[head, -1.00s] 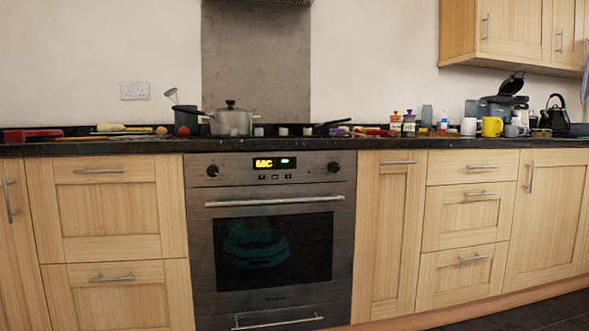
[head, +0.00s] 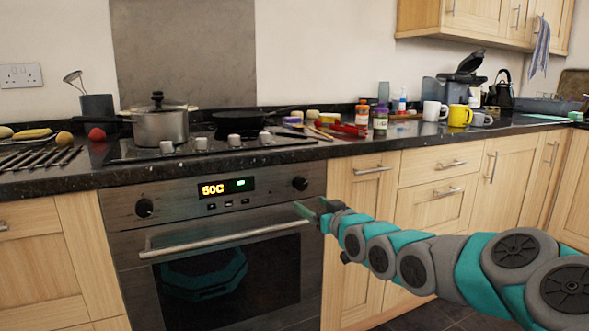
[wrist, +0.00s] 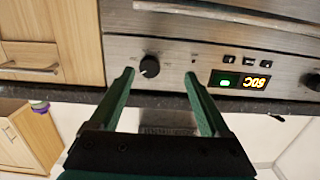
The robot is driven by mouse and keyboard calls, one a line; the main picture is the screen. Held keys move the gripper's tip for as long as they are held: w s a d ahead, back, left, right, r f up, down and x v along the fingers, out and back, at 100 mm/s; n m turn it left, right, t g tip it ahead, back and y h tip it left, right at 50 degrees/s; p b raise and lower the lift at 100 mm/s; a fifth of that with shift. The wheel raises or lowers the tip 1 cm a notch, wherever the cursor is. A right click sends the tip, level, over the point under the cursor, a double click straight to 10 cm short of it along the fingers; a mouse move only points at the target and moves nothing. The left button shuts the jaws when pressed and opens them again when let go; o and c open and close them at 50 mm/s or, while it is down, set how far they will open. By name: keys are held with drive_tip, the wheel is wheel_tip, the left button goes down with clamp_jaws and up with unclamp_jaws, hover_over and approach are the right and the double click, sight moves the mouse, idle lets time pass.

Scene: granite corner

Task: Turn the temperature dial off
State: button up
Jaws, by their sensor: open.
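The oven (head: 215,215) has a steel panel with a lit display (head: 226,187) reading 50C. A black right dial (head: 300,184) and a black left dial (head: 144,208) flank it; no readable label tells which is the temperature dial. My gripper (head: 312,208) is open and empty, just below and in front of the right dial. The wrist view is upside down; there the right dial (wrist: 149,66) shows between the two green fingers of my gripper (wrist: 159,73), which do not appear to touch it. The display (wrist: 240,81) and left dial (wrist: 313,81) lie to the right.
The oven door handle (head: 225,237) sticks out below the panel. The black counter (head: 90,177) overhangs above it. A pot (head: 160,123), a pan (head: 250,121) and a yellow mug (head: 459,115) stand on top. Wooden cabinets flank the oven.

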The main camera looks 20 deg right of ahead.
sight(302, 186)
drive_tip(key=shift+t, duration=0.4)
drive_tip(key=shift+w+d+r+p, duration=0.2)
drive_tip(key=shift+w+r+p, duration=0.1)
drive_tip(key=shift+w, duration=1.15)
drive_tip(key=shift+w+d+r+p, duration=0.15)
drive_tip(key=shift+w+d+r, duration=0.1)
drive_tip(key=shift+w, duration=1.25)
drive_tip(key=shift+w+d+r+p, duration=0.2)
drive_tip(key=shift+w+r+p, duration=0.1)
drive_tip(key=shift+w, duration=1.15)
clamp_jaws()
